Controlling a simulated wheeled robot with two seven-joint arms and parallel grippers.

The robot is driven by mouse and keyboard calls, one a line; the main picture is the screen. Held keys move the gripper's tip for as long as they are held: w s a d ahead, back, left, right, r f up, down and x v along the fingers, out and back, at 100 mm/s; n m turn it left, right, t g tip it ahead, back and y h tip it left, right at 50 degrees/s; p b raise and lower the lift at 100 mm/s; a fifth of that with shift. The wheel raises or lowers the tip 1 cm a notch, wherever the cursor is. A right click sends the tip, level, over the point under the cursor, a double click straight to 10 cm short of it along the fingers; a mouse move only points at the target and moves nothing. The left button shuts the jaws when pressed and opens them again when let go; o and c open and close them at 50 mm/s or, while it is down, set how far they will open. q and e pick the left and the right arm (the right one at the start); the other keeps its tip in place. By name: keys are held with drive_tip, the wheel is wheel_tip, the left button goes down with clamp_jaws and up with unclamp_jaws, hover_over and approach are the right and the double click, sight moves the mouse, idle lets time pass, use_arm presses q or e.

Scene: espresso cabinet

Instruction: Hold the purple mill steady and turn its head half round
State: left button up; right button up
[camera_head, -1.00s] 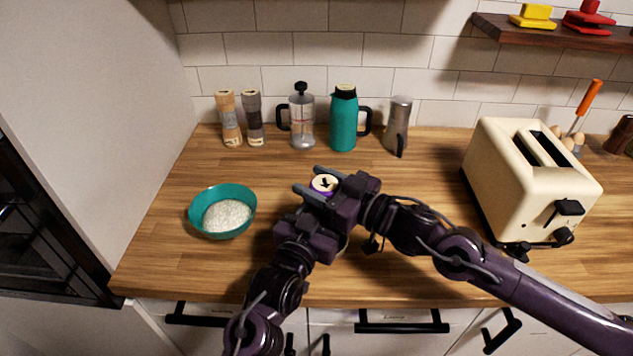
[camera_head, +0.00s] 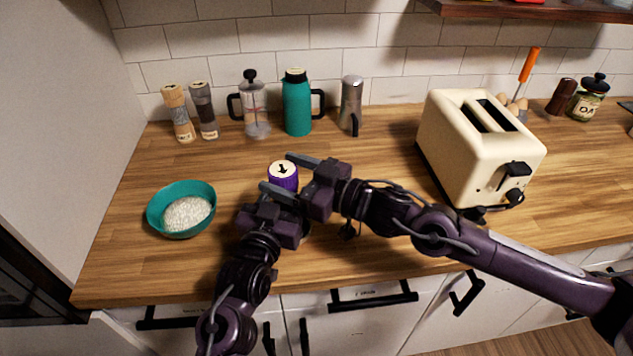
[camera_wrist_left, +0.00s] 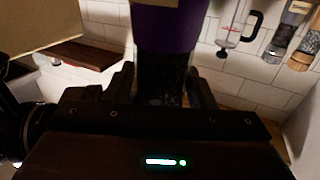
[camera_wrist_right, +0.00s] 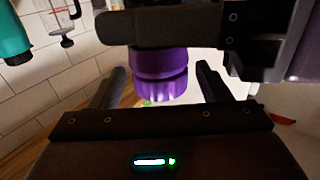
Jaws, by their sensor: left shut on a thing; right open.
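The purple mill (camera_head: 283,181) stands upright in the head view, with a cream top bearing a black arrow that points toward the counter front. My left gripper (camera_wrist_left: 165,83) is shut on the mill's dark body below the purple part, as the left wrist view shows. My right gripper (camera_head: 286,175) is open, its fingers on either side of the purple head. The right wrist view shows the head (camera_wrist_right: 160,72) upside down between the spread fingers, with gaps on both sides. The mill's lower body is hidden in the head view.
A teal bowl (camera_head: 155,209) of white grains stands left of the mill. A cream toaster (camera_head: 455,150) stands right. Bare counter lies behind the mill.

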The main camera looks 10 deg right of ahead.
drive_tip(key=v, duration=0.9)
drive_tip(key=shift+s, duration=0.1)
drive_tip(key=s+a+r+n+g, duration=0.2)
drive_tip(key=a+r+n+g, duration=0.2)
drive_tip(key=a+n+g, duration=0.45)
drive_tip(key=s+a+r+n+g, duration=0.35)
drive_tip(key=a+n+g, duration=0.25)
drive_tip(key=a+n, duration=0.55)
drive_tip(key=n+t+h, duration=0.5)
drive_tip(key=n+h, duration=1)
drive_tip(key=n, duration=0.1)
approach(281, 169)
drive_tip(key=shift+g, duration=0.25)
drive_tip(key=f, duration=0.9)
drive_tip(key=shift+w+d, duration=0.15)
drive_tip(key=shift+w, duration=0.1)
